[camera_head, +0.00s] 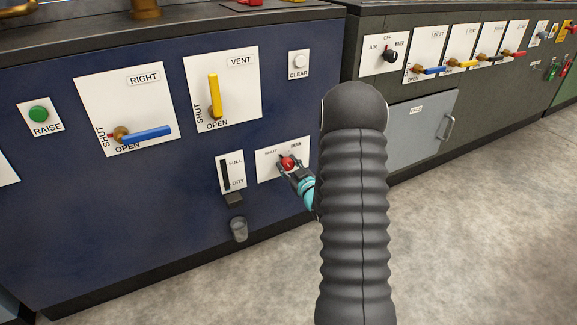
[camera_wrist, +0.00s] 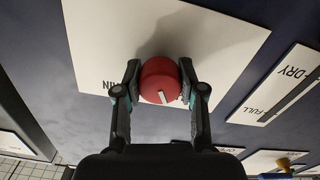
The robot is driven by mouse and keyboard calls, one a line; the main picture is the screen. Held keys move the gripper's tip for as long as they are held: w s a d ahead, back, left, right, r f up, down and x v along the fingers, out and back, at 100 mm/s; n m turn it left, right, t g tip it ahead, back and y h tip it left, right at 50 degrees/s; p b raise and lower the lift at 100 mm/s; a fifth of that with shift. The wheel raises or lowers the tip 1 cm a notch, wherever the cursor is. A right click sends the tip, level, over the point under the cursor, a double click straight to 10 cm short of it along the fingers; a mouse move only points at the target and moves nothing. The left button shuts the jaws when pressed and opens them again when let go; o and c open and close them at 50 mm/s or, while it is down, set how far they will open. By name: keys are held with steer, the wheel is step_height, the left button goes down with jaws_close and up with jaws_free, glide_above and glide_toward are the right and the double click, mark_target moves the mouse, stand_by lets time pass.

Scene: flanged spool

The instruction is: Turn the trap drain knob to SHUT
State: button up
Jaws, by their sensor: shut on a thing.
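The red trap drain knob (camera_head: 287,162) sits on a white plate (camera_head: 266,174) low on the blue cabinet front. The plate has SHUT lettering at its upper left and partly unclear lettering at its upper right. My gripper (camera_head: 291,169) reaches the knob from the lower right. In the wrist view the knob (camera_wrist: 158,80) is between the two fingers of my gripper (camera_wrist: 160,76), one on each side, and they are shut on it. A short white mark on the knob's face points toward the bottom of that view, slightly tilted. The SHUT lettering is hidden there.
Left of the plate are a FULL/DRY gauge (camera_head: 225,172) and a small grey cup (camera_head: 239,229). Above are the yellow VENT lever (camera_head: 214,95), the blue RIGHT lever (camera_head: 148,132) and the CLEAR button (camera_head: 300,61). A grey cabinet (camera_head: 422,122) stands at right. The floor in front is clear.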

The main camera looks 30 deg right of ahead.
steer(key=shift+w+r+n, duration=0.1)
steer(key=shift+n, duration=0.4)
steer(key=o, duration=1.1)
steer(key=shift+o, duration=0.2)
steer(key=s, duration=1.2)
steer(key=shift+d, duration=0.2)
